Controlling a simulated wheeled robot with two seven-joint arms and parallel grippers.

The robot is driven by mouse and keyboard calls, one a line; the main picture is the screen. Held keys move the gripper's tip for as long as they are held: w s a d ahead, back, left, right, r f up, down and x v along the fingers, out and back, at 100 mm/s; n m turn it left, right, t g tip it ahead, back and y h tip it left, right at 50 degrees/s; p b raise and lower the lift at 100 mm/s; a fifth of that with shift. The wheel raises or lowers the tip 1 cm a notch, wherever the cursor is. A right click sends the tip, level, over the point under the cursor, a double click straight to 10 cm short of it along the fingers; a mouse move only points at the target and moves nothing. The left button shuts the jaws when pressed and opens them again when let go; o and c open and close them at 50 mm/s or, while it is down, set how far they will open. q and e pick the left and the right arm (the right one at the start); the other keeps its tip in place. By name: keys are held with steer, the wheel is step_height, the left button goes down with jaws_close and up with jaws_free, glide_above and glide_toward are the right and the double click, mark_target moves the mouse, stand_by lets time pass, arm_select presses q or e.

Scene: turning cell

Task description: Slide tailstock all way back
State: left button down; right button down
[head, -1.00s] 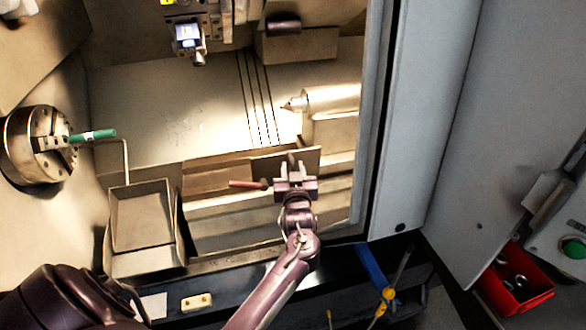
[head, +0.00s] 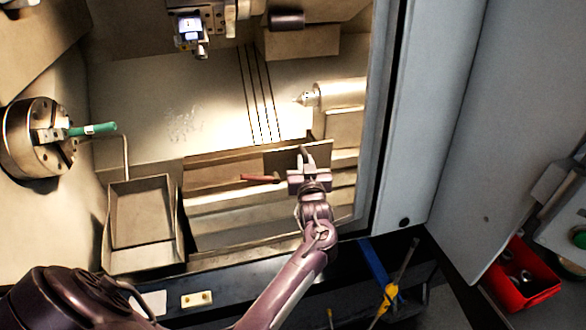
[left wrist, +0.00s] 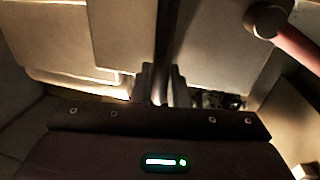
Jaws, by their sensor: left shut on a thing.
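The tailstock (head: 338,95) is at the right of the machine's inside, its pointed tip facing left towards the chuck. Its base and a dark plate (head: 285,158) are below it. A reddish handle (head: 258,178) sticks out to the left; in the left wrist view a reddish handle (left wrist: 296,48) with a dark knob shows at the upper right. My left gripper (head: 308,162) is in front of the plate, right of the handle, shut on a dark upright bar (left wrist: 168,45) at the tailstock's front. My right gripper is not in view.
An open tray (head: 142,215) stands front left. The grey door frame (head: 428,120) is just right of the tailstock. A red bin (head: 520,280) is outside at the lower right.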

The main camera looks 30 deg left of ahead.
arm_select(q)
steer(key=shift+w+d+r+h, duration=0.15)
steer(key=shift+w+d+h, duration=0.15)
steer(key=shift+w+d, duration=0.25)
steer(key=shift+d, duration=0.1)
steer(key=c, duration=1.7)
jaws_free()
steer(key=shift+o, duration=1)
steer(key=shift+w, duration=0.1)
steer(key=shift+d, duration=0.1)
steer(key=shift+a, duration=0.2)
steer(key=shift+s+d+f, duration=0.1)
steer(key=shift+s+f, duration=0.1)
steer(key=shift+s, duration=0.05)
steer(key=b+v, duration=0.1)
steer(key=v, duration=0.6)
steer(key=shift+s+d, duration=0.2)
